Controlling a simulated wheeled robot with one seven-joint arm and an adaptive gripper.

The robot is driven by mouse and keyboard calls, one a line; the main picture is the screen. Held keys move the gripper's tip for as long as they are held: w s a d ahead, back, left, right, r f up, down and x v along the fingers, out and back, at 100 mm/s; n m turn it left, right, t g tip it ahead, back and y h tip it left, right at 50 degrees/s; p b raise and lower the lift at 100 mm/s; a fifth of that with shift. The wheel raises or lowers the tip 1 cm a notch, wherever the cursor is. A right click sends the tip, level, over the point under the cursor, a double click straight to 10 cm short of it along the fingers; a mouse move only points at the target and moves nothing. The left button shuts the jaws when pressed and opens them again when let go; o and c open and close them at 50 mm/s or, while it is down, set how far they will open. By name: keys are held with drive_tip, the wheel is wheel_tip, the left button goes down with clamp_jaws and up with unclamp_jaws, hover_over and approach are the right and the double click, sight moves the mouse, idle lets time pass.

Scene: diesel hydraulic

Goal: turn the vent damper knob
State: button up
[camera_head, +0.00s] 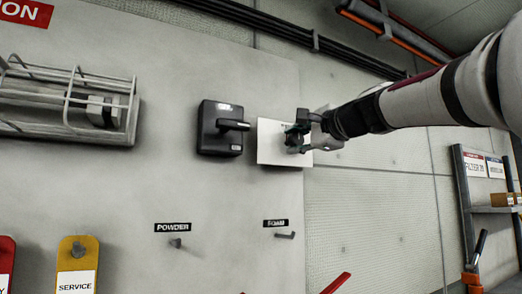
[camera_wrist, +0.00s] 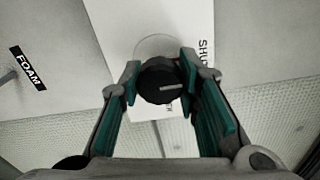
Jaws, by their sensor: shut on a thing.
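The vent damper knob is a round black knob with a pale pointer line (camera_wrist: 160,80), on a white plate (camera_wrist: 112,38) with lettering starting "SHU" at its right. The white plate also shows in the head view (camera_head: 270,142), fixed to the grey wall panel. My gripper (camera_wrist: 160,84) has its green-padded fingers on either side of the knob and is shut on it. In the head view my gripper (camera_head: 298,137) reaches in from the right and hides most of the knob.
A black box with a lever handle (camera_head: 214,143) is mounted just left of the plate. A wire basket (camera_head: 68,100) is farther left. Hooks labelled POWDER (camera_head: 175,243) and FOAM (camera_head: 286,235) are below. A shelf (camera_head: 490,209) stands at the right.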

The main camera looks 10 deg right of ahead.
drive_tip(key=shift+f, duration=0.1)
drive_tip(key=o, duration=1.2)
drive_tip(key=shift+s, duration=0.1)
drive_tip(key=v, duration=1.2)
